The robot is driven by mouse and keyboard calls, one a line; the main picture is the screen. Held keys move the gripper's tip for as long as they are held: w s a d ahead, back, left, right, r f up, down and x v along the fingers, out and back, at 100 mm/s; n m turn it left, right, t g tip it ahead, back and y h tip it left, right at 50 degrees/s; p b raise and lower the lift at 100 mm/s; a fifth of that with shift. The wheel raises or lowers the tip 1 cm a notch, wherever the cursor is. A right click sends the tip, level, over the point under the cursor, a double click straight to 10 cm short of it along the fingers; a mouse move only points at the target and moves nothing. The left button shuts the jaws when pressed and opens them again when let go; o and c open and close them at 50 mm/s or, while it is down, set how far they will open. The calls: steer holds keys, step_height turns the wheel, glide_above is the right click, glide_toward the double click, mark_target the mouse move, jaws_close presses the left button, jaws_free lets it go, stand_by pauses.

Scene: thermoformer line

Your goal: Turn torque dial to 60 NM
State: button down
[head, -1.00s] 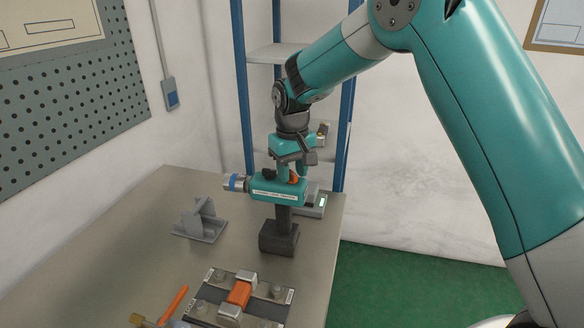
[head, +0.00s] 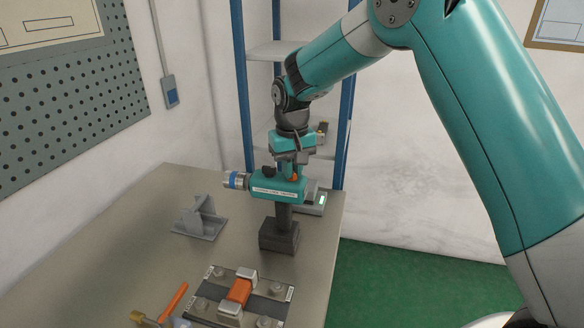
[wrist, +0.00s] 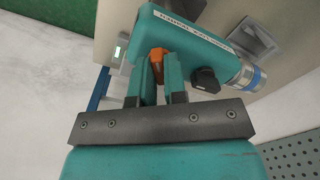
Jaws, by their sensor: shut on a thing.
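The teal torque tool (head: 263,182) stands upright on the bench, its dark grip and block base down and its silver and blue nose to the left. It also shows in the wrist view (wrist: 205,42). An orange dial (wrist: 157,56) on top of its body sits between the fingers of my gripper (wrist: 160,72), which is shut on it from above. In the head view my gripper (head: 292,170) partly covers the dial. A black knob (wrist: 207,80) is beside the right finger. The dial's scale and setting cannot be read.
A grey angled stand (head: 202,222) is left of the tool. A fixture plate (head: 262,283) with an orange block lies in front, beside an orange-handled tool (head: 174,302). A device with a lit display (head: 313,201) is behind. Shelving with blue posts (head: 240,80) stands beyond the bench.

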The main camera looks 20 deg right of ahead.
steer(key=m, duration=0.6)
steer(key=shift+m, duration=0.4)
stand_by(0.4)
steer(key=c, duration=1.2)
jaws_free()
steer(key=shift+o, duration=0.2)
step_height(320, 180, up, 18)
steer(key=b, duration=0.3)
steer(key=shift+f, duration=0.25)
steer(key=shift+s+a, duration=0.1)
steer(key=shift+s, duration=0.05)
steer(key=s+a+f+n+y, duration=0.1)
steer(key=s+f+n, duration=0.2)
steer(key=s, duration=0.8)
steer(key=s+a+f+n+y, duration=0.1)
steer(key=s+f+n, duration=0.3)
steer(key=s, duration=0.7)
steer(key=s+a+f+n+y+b, duration=0.1)
steer(key=s+a+f+n+y, duration=0.1)
steer(key=s+n, duration=0.4)
steer(key=s+f, duration=0.1)
steer(key=s, duration=0.3)
steer(key=shift+s+a+f+n, duration=0.2)
steer(key=shift+s+f+n, duration=0.1)
steer(key=shift+s, duration=0.1)
